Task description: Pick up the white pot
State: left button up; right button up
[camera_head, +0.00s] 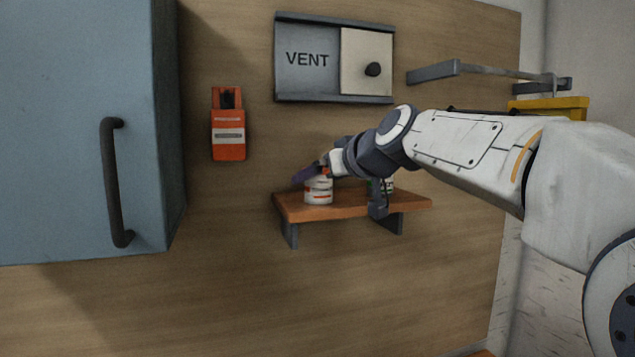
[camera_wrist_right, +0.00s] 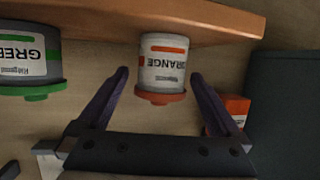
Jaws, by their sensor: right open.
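A white pot with orange bands (camera_head: 319,190) stands on the small wooden shelf (camera_head: 350,207). In the right wrist view, which is upside down, this pot (camera_wrist_right: 163,62) carries the word ORANGE and has an orange lid. My right gripper (camera_head: 307,174) is open at the pot, its arm coming in from the right. In the wrist view its two purple fingers (camera_wrist_right: 159,76) lie on either side of the pot, with gaps visible on both sides. The head view shows the pot's top partly hidden by the gripper. My left gripper is not in view.
A second pot, labelled green (camera_wrist_right: 30,62), stands on the same shelf, mostly hidden by my arm in the head view. An orange wall box (camera_head: 228,130), a blue cabinet (camera_head: 80,130), a VENT panel (camera_head: 308,58) and a metal rail (camera_head: 500,71) surround the shelf.

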aim_at(312, 180)
jog(key=p+x, duration=0.2)
jog(key=x, duration=0.1)
jog(key=shift+w+a+f, duration=0.1)
jog(key=shift+w+a, duration=0.1)
jog(key=shift+w, duration=0.1)
jog(key=shift+w+a+f, duration=0.15)
jog(key=shift+w+f, duration=0.1)
jog(key=c, duration=1.5)
jog(key=shift+s+r, duration=0.1)
jog(key=shift+r, duration=0.05)
